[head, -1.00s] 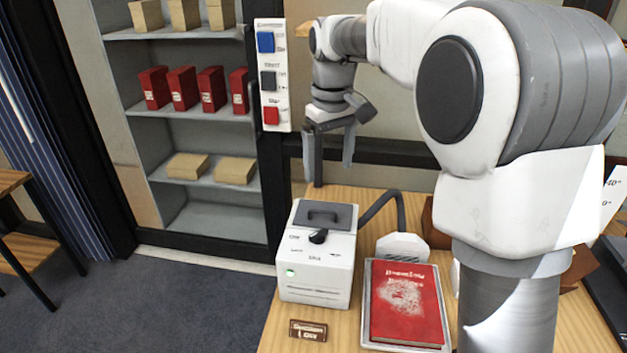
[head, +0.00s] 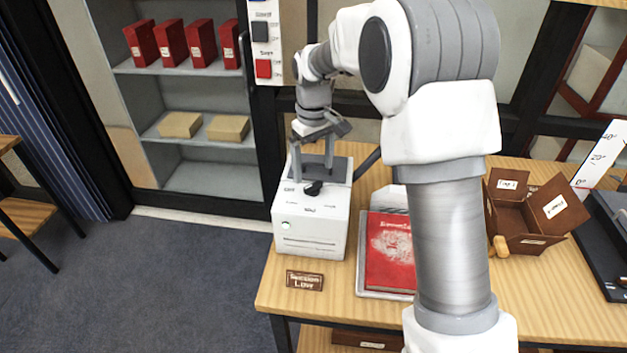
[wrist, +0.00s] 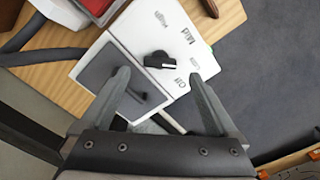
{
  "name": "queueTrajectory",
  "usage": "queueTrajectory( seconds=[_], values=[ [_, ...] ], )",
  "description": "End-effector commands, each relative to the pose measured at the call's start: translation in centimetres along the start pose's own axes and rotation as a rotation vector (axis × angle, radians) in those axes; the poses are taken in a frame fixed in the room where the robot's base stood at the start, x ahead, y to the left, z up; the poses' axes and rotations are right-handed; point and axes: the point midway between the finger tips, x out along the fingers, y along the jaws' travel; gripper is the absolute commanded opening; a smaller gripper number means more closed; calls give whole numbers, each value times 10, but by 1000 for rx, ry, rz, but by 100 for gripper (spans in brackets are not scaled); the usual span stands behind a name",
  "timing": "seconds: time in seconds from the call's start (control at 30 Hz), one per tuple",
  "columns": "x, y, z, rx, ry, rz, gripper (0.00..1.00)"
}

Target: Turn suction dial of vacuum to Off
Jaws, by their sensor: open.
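The vacuum (head: 312,226) is a white box on the wooden table, with a dark grey top panel, a handle and a lit green light. A brown sign (head: 305,281) in front reads "Suction Low". My gripper (head: 313,175) is open and low over the vacuum's top. In the wrist view the dial appears between and slightly beyond the fingertips of my gripper (wrist: 159,73), with no clear contact.
A red book (head: 389,250) lies on a tray right of the vacuum. A dark hose (head: 368,170) runs behind. A brown open box (head: 526,213) stands farther right. A shelf (head: 185,80) with red and tan boxes is behind left. A switch panel (head: 264,45) is above.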

Motion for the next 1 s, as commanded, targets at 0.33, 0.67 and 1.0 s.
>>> queueTrajectory(
  seconds=[0.33, 0.67, 1.0],
  values=[
    [43, 0, 0, 1, 0, 0, 95],
    [45, 0, 0, 0, 1, 0, 93],
    [45, 0, 0, 0, 1, 0, 32]
  ],
)
